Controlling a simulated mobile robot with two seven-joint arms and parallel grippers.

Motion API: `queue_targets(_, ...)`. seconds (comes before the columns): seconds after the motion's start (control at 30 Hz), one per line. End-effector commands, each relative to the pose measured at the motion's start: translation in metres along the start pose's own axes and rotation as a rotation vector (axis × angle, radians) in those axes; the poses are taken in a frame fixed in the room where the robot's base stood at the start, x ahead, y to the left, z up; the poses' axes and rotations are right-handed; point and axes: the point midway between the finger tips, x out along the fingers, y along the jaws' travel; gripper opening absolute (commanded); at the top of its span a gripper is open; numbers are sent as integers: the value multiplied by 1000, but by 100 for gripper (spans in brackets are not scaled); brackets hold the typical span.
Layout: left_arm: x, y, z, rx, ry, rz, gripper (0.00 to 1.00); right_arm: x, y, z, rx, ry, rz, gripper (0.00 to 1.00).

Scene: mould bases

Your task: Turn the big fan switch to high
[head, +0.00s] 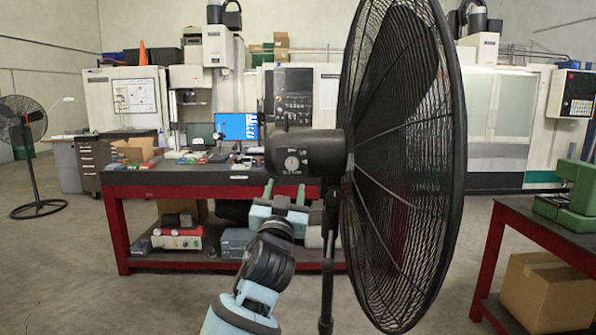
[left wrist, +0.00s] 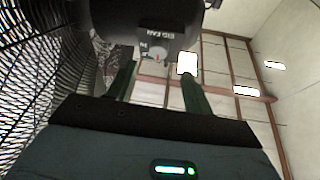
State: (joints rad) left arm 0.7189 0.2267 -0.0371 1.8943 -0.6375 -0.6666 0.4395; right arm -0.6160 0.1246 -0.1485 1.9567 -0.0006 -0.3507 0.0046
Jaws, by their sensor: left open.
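The big fan (head: 402,165) stands at centre right in the head view, its round black grille seen at a slant. Its dark motor housing (head: 318,148) points left and carries the round pale switch (head: 292,163). In the left wrist view the switch (left wrist: 157,58) shows a small red mark under a "BIG FAN" label; its setting is too small to read. My left gripper (head: 284,190) is open and empty, its green fingers pointing up just below the housing. In the wrist view the fingers (left wrist: 158,85) stand on either side below the switch, apparently apart from it. My right gripper is out of view.
The fan's stand (head: 327,270) is close to the right of my left arm. A red-legged workbench (head: 120,190) with clutter stands behind. Another bench (head: 570,240) is at right, with a cardboard box (head: 549,292) below. A smaller fan (head: 25,125) stands far left; floor between is clear.

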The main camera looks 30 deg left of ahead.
Motion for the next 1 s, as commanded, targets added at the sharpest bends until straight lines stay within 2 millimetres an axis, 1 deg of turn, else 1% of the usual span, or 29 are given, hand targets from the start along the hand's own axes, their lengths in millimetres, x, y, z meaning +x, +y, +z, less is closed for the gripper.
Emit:
queue_targets(0.27, 5, -1, -2, -1, 3, -3, 51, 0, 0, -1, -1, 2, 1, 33)
queue_targets(0.37, 14, -1, -2, 0, 3, -3, 51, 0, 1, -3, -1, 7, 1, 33)
queue_targets(0.7, 59, -1, -3, 0, 3, -4, 51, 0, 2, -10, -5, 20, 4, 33)
queue_targets(0.83, 70, -1, -2, -1, 3, -3, 51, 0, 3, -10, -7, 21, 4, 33)
queue_targets(1.0, 77, -1, -2, 0, 2, -2, 51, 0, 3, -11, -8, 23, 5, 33)
